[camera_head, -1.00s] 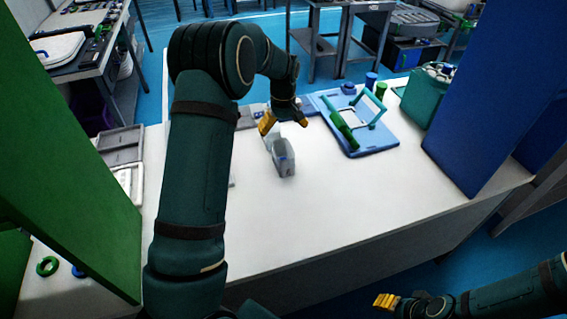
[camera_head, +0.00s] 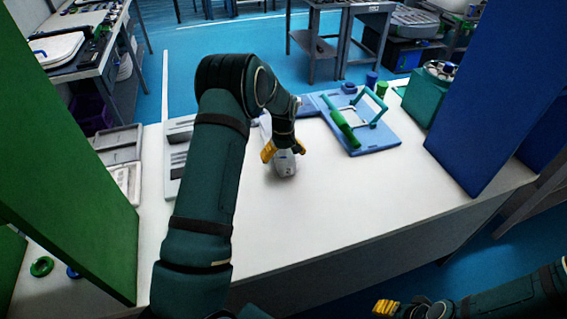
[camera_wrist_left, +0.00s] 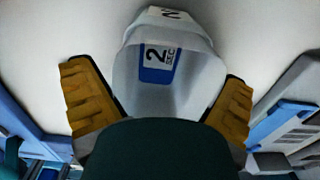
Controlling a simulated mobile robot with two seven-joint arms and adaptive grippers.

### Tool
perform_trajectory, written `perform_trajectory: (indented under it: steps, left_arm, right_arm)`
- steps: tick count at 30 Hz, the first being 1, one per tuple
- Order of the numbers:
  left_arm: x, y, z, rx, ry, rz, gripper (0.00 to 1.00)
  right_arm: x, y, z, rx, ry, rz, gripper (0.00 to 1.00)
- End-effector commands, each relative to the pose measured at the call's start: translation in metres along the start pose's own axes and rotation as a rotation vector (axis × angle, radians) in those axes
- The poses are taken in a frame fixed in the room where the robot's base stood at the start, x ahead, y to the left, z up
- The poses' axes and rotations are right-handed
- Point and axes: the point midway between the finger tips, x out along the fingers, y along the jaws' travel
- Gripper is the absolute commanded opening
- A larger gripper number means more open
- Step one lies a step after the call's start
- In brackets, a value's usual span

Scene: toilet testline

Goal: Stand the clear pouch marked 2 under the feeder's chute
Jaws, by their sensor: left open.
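The clear pouch (camera_head: 285,168), with a 2 on it, stands on the white table. In the left wrist view the pouch (camera_wrist_left: 190,75) has a blue and white label with a 2. My left gripper (camera_head: 283,151) is open, its yellow fingers on either side of the pouch. I cannot single out the feeder's chute.
A blue board (camera_head: 375,143) with a green tube (camera_head: 343,128) and a teal frame lies right of the pouch. A green panel (camera_head: 75,170) and a blue panel (camera_head: 490,120) flank the table.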

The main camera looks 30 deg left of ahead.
Motion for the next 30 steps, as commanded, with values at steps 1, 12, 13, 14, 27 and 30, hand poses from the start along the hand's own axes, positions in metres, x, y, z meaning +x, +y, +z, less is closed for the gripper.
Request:
perform_trajectory:
  steps: [1,12,13,14,27,30]
  left_arm:
    - [0.005,0.0,0.0,0.0,0.0,0.0,0.99]
    - [0.005,0.001,0.0,0.0,0.001,0.001,0.5]
    - [0.005,0.001,0.0,0.0,0.001,0.001,0.41]
    - [0.005,0.001,0.0,0.0,0.001,0.001,0.38]
    - [-0.002,0.001,0.0,0.0,0.002,0.002,0.33]
    - [-0.016,0.001,0.0,0.0,0.003,0.003,0.33]
  right_arm:
    - [0.001,0.0,0.001,0.0,-0.001,0.0,0.47]
    - [0.001,0.0,0.001,0.0,-0.002,0.0,0.47]
    - [0.001,0.0,0.001,0.0,-0.002,0.0,0.47]
    - [0.001,0.0,0.001,0.0,-0.002,0.0,0.47]
    - [-0.001,0.0,0.0,0.0,-0.001,0.0,0.47]
    - [-0.003,-0.001,-0.001,0.0,0.001,0.0,0.47]
